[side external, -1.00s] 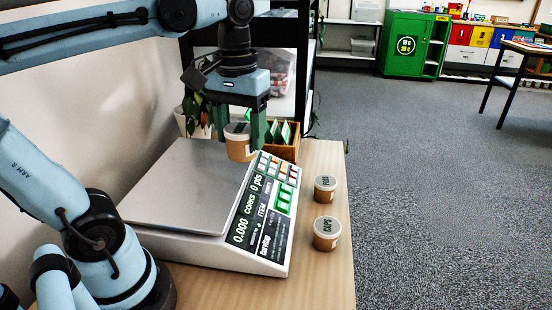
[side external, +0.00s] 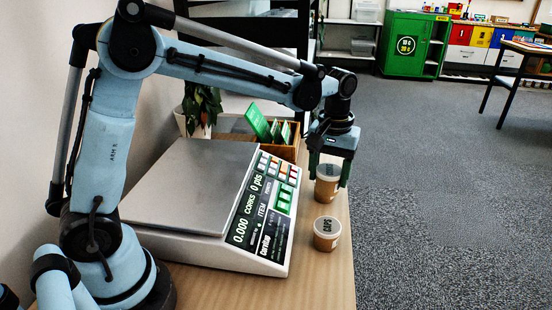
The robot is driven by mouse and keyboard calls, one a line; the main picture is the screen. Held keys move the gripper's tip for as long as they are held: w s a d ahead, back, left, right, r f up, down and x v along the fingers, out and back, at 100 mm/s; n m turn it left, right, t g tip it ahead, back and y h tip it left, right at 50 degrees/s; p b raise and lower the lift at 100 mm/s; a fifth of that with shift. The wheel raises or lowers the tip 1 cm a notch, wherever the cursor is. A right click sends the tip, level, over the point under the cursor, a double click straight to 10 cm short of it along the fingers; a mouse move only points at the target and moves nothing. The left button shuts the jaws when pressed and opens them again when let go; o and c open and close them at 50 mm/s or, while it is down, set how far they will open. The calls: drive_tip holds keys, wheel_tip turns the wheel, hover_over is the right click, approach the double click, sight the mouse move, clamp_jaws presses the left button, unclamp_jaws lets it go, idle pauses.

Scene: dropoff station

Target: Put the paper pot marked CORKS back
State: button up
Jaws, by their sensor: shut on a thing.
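My gripper (side external: 328,180), pointing down at the right edge of the counter, is shut on a brown paper pot (side external: 328,186). The pot's lid lettering is too small to read here. The pot marked CAPS (side external: 326,236) stands upright on the counter just in front of it. The other small pot seen earlier beside CAPS is not separately visible; I cannot tell whether the held pot hides it or touches it. The white scale (side external: 265,225) has a bare pan (side external: 190,190), and its display reads CORKS, 0.000 and 0 pts.
A wooden box with green cards (side external: 285,143) and a potted plant (side external: 200,108) stand behind the scale. The wooden counter (side external: 315,285) is clear in front of the CAPS pot. Its right edge is close to the pots, with the carpet floor (side external: 440,210) beyond.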

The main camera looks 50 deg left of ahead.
drive_tip(key=shift+w+d+f, duration=0.1)
drive_tip(key=shift+w+f, duration=0.05)
drive_tip(key=shift+f, duration=4.15)
drive_tip(key=o, duration=1.3)
drive_tip(key=shift+f, duration=0.15)
